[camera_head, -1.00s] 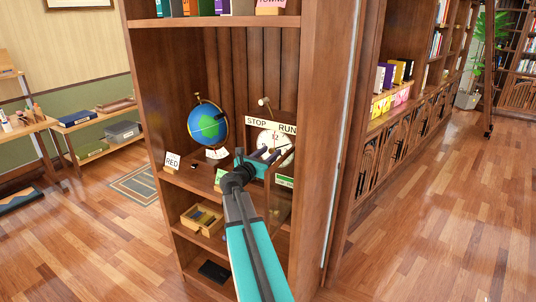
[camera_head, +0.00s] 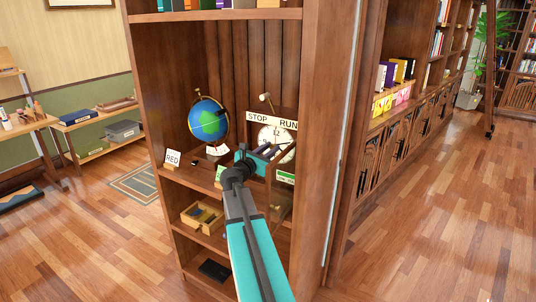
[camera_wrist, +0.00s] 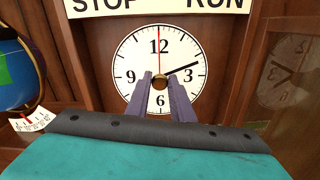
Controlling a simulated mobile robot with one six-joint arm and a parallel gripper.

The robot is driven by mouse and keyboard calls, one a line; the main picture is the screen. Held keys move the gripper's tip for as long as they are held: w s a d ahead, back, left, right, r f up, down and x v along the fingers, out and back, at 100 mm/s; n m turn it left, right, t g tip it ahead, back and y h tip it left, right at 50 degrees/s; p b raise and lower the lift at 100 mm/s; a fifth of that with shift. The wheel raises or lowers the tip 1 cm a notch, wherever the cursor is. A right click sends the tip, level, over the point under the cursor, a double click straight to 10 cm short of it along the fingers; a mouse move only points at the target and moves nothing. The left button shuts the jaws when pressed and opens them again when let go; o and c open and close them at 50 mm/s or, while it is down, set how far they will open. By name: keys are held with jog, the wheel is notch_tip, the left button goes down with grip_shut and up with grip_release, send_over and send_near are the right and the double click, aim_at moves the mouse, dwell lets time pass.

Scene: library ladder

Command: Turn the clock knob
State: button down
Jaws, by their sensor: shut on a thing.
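The clock (camera_head: 275,138) stands on the middle shelf of the wooden bookcase, under a sign (camera_head: 271,121) reading STOP and RUN. In the wrist view its white dial (camera_wrist: 137,50) shows a thin red hand at 12 and a black hand between 2 and 3. A brass knob (camera_wrist: 159,84) sits near the dial's centre. My gripper (camera_wrist: 160,88) is shut on the knob, with one finger on each side. The fingers hide the lower middle of the dial. In the head view my gripper (camera_head: 275,148) covers part of the clock.
A globe (camera_head: 208,121) stands just left of the clock. A glass-like panel (camera_wrist: 285,75) stands right of the dial. A small wooden tray (camera_head: 203,217) is on the shelf below.

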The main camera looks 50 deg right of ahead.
jog(key=shift+s+d+f+m+b, duration=0.1)
jog(key=shift+m+b, duration=3.25)
jog(key=shift+b, duration=0.4)
jog(key=shift+s+d+m+b, duration=0.1)
jog(key=shift+m+b, duration=3.25)
jog(key=shift+b, duration=0.35)
jog(key=c, duration=1.6)
grip_release()
jog(key=shift+o, duration=0.2)
jog(key=shift+a, duration=0.15)
